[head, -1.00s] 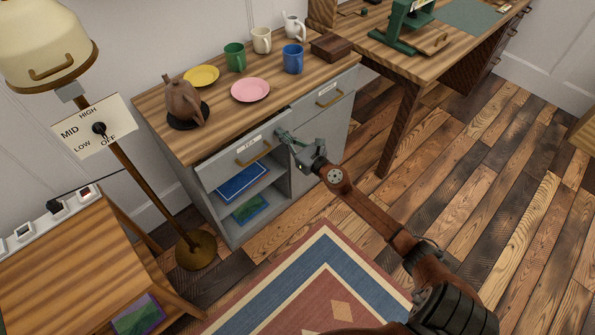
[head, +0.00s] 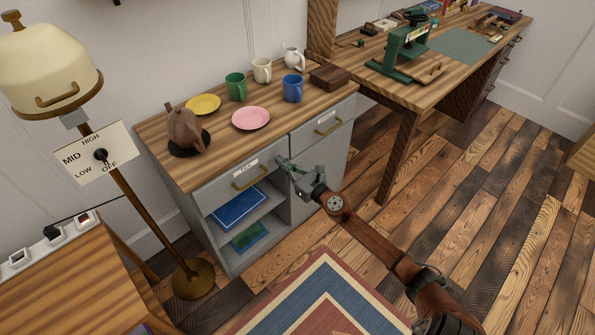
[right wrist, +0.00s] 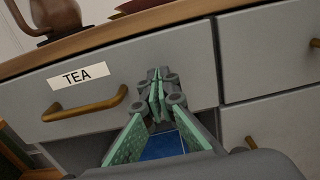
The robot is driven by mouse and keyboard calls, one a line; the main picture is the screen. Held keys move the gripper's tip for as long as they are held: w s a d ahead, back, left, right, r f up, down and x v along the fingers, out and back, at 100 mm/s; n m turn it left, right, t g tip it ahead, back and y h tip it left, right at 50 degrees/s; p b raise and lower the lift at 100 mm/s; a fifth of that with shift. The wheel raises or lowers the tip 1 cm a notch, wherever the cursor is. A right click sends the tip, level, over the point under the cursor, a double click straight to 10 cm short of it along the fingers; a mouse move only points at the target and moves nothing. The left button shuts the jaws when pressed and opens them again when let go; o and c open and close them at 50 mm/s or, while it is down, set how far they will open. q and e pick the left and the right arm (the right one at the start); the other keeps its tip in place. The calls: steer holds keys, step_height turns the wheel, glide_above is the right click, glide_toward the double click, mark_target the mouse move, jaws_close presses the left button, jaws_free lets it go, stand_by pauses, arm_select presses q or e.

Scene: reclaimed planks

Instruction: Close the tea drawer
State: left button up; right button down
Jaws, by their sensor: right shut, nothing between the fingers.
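The tea drawer (head: 228,184) is the grey top-left drawer of the cabinet, with a white TEA label and a brass handle (head: 250,180). Its front looks flush or nearly flush under the wooden top, with no clear gap. It fills the upper part of the right wrist view (right wrist: 115,78), label and handle on the left. My right gripper (head: 281,162) is shut and empty, its fingertips at the right part of the drawer front, right of the handle (right wrist: 85,104). It looks to be touching the front, or very close. My left gripper is not in view.
A teapot (head: 184,131), plates, mugs and a wooden box (head: 329,76) stand on the cabinet top. Open shelves with a blue item (head: 238,208) are below the drawer. A lamp (head: 115,180) stands left, a desk (head: 450,60) back right. The floor in front right is clear.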

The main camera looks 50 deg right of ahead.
arm_select(q)
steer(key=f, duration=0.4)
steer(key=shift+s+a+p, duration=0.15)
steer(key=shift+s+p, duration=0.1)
steer(key=shift+p, duration=0.1)
arm_select(e)
steer(key=s, duration=1.2)
steer(key=shift+a, duration=0.2)
